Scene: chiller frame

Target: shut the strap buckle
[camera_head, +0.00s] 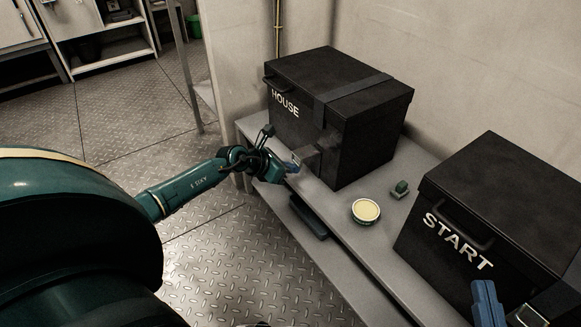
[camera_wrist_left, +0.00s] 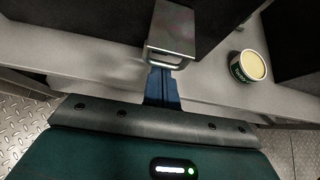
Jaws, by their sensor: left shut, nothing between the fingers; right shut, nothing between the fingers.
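The black HOUSE box (camera_head: 335,130) stands on the grey bench with its lid down. A dark strap (camera_head: 352,88) runs over its lid and down the front. The strap's grey buckle (camera_head: 312,156) juts out from the box's front. In the left wrist view the buckle (camera_wrist_left: 172,30) is a metal plate with a wire loop at its near edge. My left gripper (camera_head: 294,163) is shut and empty, its blue fingertips (camera_wrist_left: 161,80) right at the loop; I cannot tell if they touch. My right gripper (camera_head: 487,298) is shut in front of the START box.
The START box (camera_head: 490,205) stands at the right, with a metal buckle (camera_head: 530,316) at its lower edge. A round tub with a pale top (camera_head: 366,211) and a small green object (camera_head: 400,188) are on the bench (camera_head: 335,208) between the boxes. Open floor lies left.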

